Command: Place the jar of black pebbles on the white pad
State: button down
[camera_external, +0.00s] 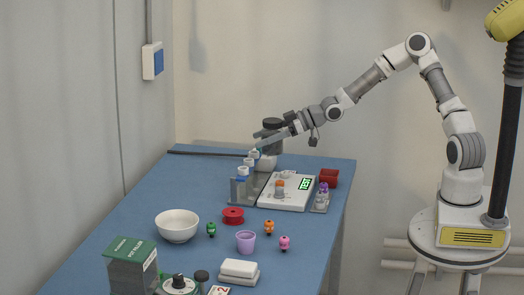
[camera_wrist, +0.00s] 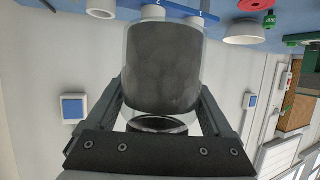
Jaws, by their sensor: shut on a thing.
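The jar of black pebbles is clear with a dark filling and fills the middle of the wrist view (camera_wrist: 163,70). My gripper (camera_wrist: 162,100) is shut on it, one finger on each side. In the external view my gripper (camera_external: 262,141) is at the back of the blue table, and the dark jar (camera_external: 272,147) shows beside its fingers. A white flat device (camera_external: 272,200) with a green TEST display lies in front of it. I cannot tell which white thing is the pad.
A white bowl (camera_external: 177,226), red spool (camera_external: 233,216) and purple cup (camera_external: 246,242) stand further forward.

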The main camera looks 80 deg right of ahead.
jog(key=w+a+r+n+g+y+p, duration=0.15)
jog(key=a+n+y, duration=0.25)
jog(key=a, duration=1.5)
jog(key=n+g+y+b, duration=0.3)
jog(key=n+g, duration=0.1)
send_over(231, 268)
jog(key=f, duration=0.5)
jog(key=shift+d+f, duration=0.25)
jog(key=shift+d, duration=0.1)
jog(key=shift+w+a+f+b, duration=0.1)
jog(key=shift+a+f+b, duration=0.1)
jog(key=shift+f, duration=0.9)
jog(key=shift+a+f+b, duration=0.15)
jog(key=shift+f, duration=0.9)
jog(key=shift+f, duration=0.2)
grip_release()
